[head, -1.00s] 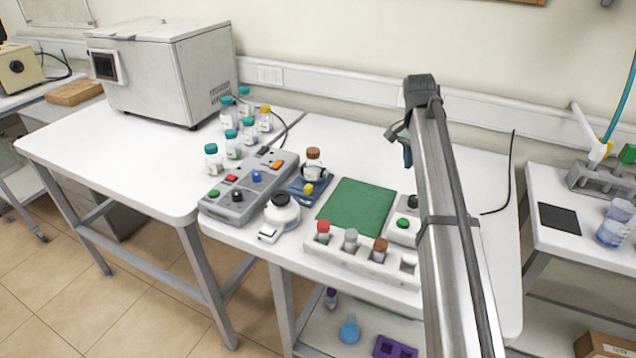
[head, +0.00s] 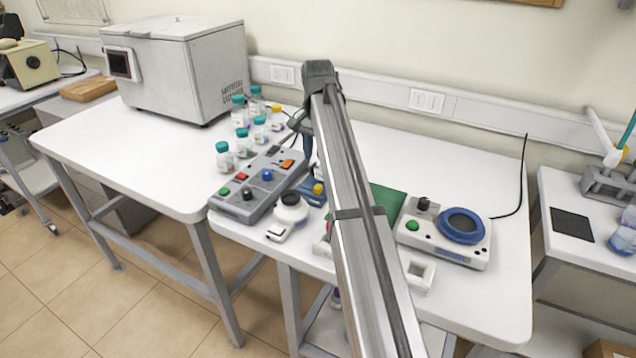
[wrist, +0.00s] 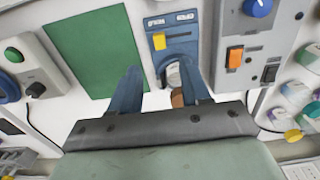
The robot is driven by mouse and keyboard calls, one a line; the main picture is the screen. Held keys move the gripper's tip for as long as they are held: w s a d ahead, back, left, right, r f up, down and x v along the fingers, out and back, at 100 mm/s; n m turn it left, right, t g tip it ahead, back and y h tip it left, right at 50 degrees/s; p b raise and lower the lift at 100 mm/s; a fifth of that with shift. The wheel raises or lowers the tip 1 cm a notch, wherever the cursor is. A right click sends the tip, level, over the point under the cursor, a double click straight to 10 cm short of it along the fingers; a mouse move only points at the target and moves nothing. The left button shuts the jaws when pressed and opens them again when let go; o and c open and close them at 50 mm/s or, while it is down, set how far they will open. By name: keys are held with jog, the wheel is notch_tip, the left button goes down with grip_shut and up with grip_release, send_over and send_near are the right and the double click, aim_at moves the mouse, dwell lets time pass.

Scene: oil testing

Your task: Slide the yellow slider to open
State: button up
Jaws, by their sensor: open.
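In the head view the yellow slider (head: 318,188) shows just left of my arm, and much of the blue device (head: 309,197) is hidden. My gripper (wrist: 161,68) is open, its two blue fingers apart, with the slider beyond their tips in the picture. A clear bottle with a brown cap (wrist: 177,97) stands at the device, seen between the fingers and partly covered by the right one. I see no contact with the slider.
A grey control box (head: 258,186) with coloured buttons stands left of the device. A green mat (head: 388,200) and a white unit with a blue ring (head: 461,226) lie to the right. Several teal-capped bottles (head: 223,157) stand behind the box. The table's back right is clear.

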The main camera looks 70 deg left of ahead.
aim_at(318, 186)
notch_tip(318, 186, down, 10)
jog(key=shift+f, duration=0.1)
dwell(0.4)
jog(key=shift+c, duration=0.2)
grip_shut()
dwell(0.4)
